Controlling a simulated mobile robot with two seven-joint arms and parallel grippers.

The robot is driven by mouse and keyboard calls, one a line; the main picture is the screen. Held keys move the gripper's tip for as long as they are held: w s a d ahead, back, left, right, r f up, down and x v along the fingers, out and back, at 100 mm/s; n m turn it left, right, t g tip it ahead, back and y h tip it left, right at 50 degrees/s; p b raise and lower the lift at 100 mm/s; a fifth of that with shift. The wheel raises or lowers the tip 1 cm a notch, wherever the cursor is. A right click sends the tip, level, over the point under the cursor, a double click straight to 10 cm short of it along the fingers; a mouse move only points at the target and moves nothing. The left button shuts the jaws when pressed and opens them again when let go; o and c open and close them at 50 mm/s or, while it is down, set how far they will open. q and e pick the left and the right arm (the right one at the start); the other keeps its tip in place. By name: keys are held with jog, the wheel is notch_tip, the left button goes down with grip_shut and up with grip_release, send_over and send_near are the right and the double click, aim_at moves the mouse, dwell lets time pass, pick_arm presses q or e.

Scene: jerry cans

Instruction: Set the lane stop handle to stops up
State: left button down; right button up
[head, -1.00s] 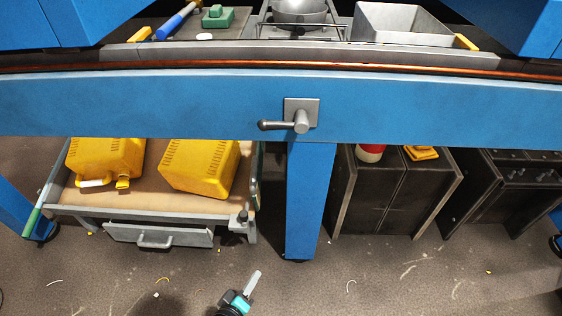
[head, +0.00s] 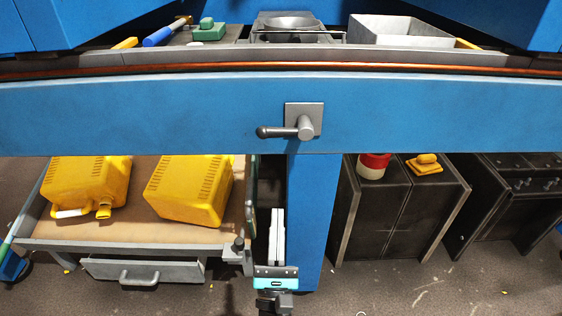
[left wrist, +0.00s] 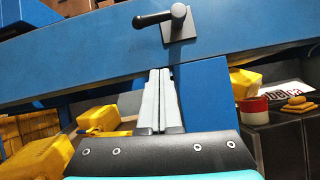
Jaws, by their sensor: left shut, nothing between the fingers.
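The lane stop handle (head: 280,131) is a dark grey lever on a square grey plate on the front of the blue beam (head: 160,112). It points to the left, about level, from its hub. It also shows in the left wrist view (left wrist: 155,18), at the top. My left gripper (head: 277,212) is below the handle, in front of the blue leg, with its fingers pointing up. In the left wrist view its fingers (left wrist: 160,75) are together and empty, apart from the handle. My right gripper is not in view.
A cart (head: 130,236) with two yellow jerry cans (head: 88,186) stands at lower left. Dark cabinets (head: 395,210) stand right of the blue leg (head: 313,220). A tray (head: 400,32) and a bowl (head: 291,21) are above the beam. The beam front around the handle is clear.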

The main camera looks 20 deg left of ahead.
aim_at(284, 128)
pick_arm(q)
jog(key=shift+s+a+r+n+y, duration=0.1)
jog(key=shift+r+n+y, duration=0.1)
jog(key=shift+n+y, duration=0.25)
jog(key=shift+s+r+n+y, duration=0.15)
jog(key=shift+n+y, duration=0.1)
jog(key=shift+n, duration=0.4)
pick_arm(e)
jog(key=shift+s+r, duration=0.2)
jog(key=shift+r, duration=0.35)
pick_arm(q)
jog(key=shift+w+r, duration=0.1)
jog(key=shift+w, duration=0.1)
jog(key=s+r+x, duration=0.1)
jog(key=r+x, duration=0.1)
jog(key=x, duration=1)
jog(key=shift+r, duration=0.3)
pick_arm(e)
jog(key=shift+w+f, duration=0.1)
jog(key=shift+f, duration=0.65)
pick_arm(q)
jog(key=shift+r+m+p, duration=0.1)
jog(key=shift+m+p, duration=0.2)
jog(key=shift+p, duration=0.1)
jog(key=shift+r+m+h, duration=0.15)
jog(key=shift+m+h, duration=0.45)
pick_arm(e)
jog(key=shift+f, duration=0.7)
